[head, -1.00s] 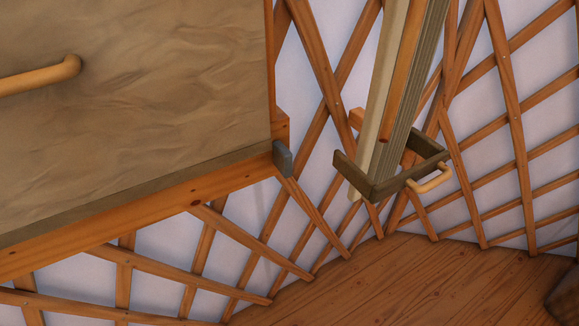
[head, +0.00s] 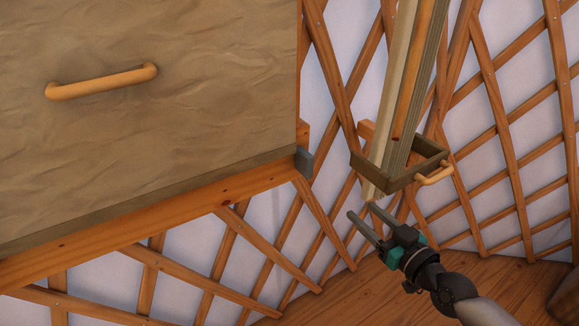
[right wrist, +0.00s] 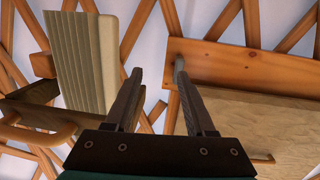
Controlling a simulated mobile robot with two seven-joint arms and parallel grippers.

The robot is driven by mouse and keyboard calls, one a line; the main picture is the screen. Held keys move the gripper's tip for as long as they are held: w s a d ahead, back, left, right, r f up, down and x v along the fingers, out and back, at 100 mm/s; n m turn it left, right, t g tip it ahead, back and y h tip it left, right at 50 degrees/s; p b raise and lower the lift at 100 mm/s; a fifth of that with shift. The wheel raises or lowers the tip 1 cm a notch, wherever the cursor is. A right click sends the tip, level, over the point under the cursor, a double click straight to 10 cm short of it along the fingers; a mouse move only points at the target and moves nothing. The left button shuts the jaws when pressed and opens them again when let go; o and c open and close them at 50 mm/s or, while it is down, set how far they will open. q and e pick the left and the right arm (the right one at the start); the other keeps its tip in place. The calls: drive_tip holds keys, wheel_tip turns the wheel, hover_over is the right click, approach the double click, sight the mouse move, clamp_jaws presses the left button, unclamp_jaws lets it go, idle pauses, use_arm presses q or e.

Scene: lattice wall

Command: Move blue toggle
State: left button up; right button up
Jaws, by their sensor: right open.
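The blue toggle (head: 304,161), a small blue-grey block, sits at the lower right corner of the panelled box, at the end of its wooden rail, in the head view. I cannot clearly tell it apart from my finger in the right wrist view. My right gripper (head: 360,209) is below and right of the toggle in the head view, with its fingers apart and nothing between them. Its fingers also show in the right wrist view (right wrist: 158,68), pointing towards the lattice. My left gripper is not in view.
The big tan panel (head: 180,120) with a wooden handle (head: 101,82) fills the upper left. A wooden holder (head: 401,181) with upright slats and a handle (head: 435,174) hangs just above my right gripper. Lattice wall (head: 510,100) stands behind, above a plank floor (head: 490,280).

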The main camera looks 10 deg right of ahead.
sight(311, 160)
drive_tip(key=a+r+y, duration=0.2)
drive_tip(key=a+r, duration=0.2)
drive_tip(key=r, duration=0.2)
drive_tip(key=shift+n+t, duration=0.3)
drive_tip(key=shift+n, duration=0.1)
drive_tip(key=x, duration=1.4)
drive_tip(key=shift+w+f+p, duration=0.1)
drive_tip(key=shift+w+p, duration=0.25)
drive_tip(key=shift+w, duration=0.05)
drive_tip(key=shift+c, duration=0.2)
clamp_jaws()
